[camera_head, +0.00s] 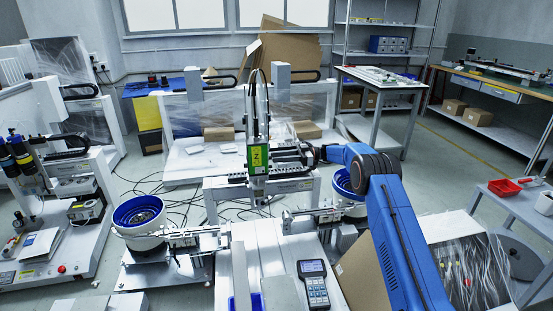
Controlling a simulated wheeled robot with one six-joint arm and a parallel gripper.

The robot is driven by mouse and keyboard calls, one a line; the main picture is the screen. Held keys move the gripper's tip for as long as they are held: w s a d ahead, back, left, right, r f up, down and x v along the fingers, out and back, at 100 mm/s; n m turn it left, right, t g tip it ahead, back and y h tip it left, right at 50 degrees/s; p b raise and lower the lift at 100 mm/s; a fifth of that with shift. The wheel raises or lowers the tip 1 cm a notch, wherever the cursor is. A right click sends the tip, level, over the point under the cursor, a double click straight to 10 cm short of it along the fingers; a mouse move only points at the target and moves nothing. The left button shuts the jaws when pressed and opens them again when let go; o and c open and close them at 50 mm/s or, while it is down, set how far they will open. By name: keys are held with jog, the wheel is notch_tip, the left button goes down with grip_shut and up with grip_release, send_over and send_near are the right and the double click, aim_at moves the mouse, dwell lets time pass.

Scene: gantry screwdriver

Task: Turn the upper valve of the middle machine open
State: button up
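The middle machine (257,150) is a gantry screwdriver unit with a green-labelled head on a horizontal beam, at the picture's centre. Its upper valve is too small or too hidden to pick out. My blue arm rises from the lower right, bends at a dark joint and points left. My gripper (308,152) is at the arm's left end, beside the beam and just right of the green-labelled head. It is small and dark against the dark machine parts. I cannot tell whether its fingers are open or shut, or whether they touch anything.
Blue-rimmed feeder bowls stand left (139,215) and right (348,184) of the machine. A handheld keypad (314,284) lies on the front bench. Another machine (45,170) stands at left. A cardboard panel (366,268) is close to my arm. Cables lie on the floor.

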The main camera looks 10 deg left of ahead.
jog(key=shift+s+a, duration=0.2)
jog(key=shift+a, duration=0.4)
grip_shut()
